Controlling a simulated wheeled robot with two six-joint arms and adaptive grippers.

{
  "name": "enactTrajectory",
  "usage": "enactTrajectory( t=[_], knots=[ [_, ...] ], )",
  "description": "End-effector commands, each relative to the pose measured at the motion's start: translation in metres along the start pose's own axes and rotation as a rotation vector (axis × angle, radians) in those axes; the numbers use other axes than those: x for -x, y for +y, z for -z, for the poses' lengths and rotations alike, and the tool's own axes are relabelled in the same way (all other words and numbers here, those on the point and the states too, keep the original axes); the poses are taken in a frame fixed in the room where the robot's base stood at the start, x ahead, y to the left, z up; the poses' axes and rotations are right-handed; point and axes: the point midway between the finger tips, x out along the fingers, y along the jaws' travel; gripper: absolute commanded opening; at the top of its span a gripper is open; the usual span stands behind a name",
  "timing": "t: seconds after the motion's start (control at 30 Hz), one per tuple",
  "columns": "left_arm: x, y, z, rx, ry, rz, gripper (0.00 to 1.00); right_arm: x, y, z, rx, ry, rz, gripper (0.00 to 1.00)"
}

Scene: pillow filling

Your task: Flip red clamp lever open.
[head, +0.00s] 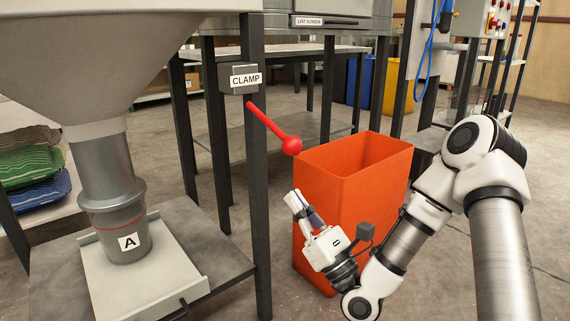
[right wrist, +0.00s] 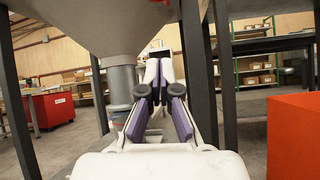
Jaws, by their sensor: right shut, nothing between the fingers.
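The red clamp lever (head: 272,126) slants down to the right from the grey box labelled CLAMP (head: 239,78) on a dark frame post. Its round red knob (head: 291,145) is at the lower end. My right gripper (head: 296,200) is below the knob, apart from it, with its fingers pointing up and left. It is shut and empty. In the right wrist view the gripper's fingertips (right wrist: 158,50) come together, and a sliver of red shows at the top edge, too little to identify surely. My left gripper is not in view.
An orange bin (head: 350,190) stands right behind my right gripper. The dark post (head: 256,180) is to its left. A grey hopper (head: 110,50) with spout A (head: 125,235) stands over a plate at left. Open floor lies in front of the bin.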

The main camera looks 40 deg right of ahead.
Motion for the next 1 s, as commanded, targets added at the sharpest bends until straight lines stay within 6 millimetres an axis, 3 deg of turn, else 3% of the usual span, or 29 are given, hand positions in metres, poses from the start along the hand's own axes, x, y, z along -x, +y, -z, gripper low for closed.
enactTrajectory(
  t=[0.43,0.7,1.0],
  knots=[
    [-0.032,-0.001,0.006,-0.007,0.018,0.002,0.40,-0.086,0.001,0.002,0.006,-0.005,-0.005,0.00],
    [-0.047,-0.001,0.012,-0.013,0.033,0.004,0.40,-0.075,-0.001,-0.033,0.000,-0.004,0.003,0.00],
    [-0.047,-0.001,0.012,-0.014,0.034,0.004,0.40,-0.074,0.000,-0.038,0.001,0.000,-0.001,0.00]
  ],
)
